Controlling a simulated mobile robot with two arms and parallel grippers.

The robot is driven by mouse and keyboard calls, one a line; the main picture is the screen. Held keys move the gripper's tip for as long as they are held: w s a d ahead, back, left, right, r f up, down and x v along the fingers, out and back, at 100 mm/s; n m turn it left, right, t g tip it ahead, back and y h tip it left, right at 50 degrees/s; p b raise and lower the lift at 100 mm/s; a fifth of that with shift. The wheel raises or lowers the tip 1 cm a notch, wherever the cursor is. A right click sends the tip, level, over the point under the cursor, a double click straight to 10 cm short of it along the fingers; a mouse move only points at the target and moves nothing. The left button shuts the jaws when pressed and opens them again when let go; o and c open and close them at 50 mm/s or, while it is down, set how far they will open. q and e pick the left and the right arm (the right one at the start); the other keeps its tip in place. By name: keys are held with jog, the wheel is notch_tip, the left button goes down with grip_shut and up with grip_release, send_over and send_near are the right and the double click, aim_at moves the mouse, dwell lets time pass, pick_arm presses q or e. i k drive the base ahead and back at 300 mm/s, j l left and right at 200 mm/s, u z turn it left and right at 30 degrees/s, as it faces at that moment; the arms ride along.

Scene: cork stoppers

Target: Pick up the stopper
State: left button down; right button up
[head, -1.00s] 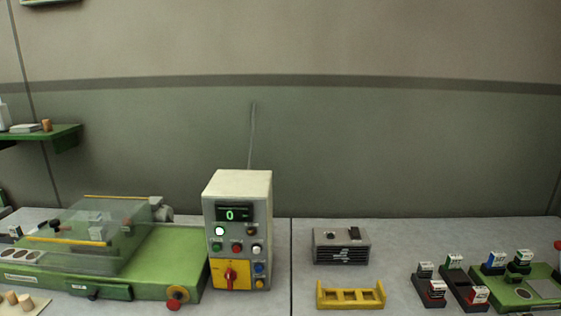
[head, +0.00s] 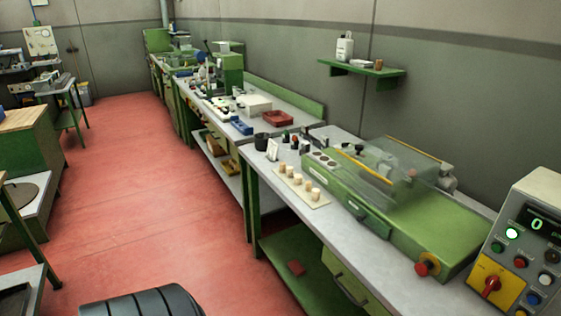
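Several light tan cork stoppers (head: 307,184) stand upright in a row on a pale board (head: 318,205) on the workbench, left of the green machine. A browner cork-like cylinder (head: 379,65) stands on the green wall shelf. I cannot tell which one is the task's stopper. Neither of my grippers is in view, so their state and any load are hidden.
The green machine (head: 440,215) with a clear cover and the control box (head: 525,245) take up the bench's right side. A black cup (head: 261,140) and small bottles stand beyond the board. The red floor (head: 150,190) left of the bench is largely open.

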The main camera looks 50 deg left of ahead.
aim_at(289, 169)
jog(key=u, duration=1.65)
jog(key=i+j+z, duration=0.3)
jog(key=i, duration=0.15)
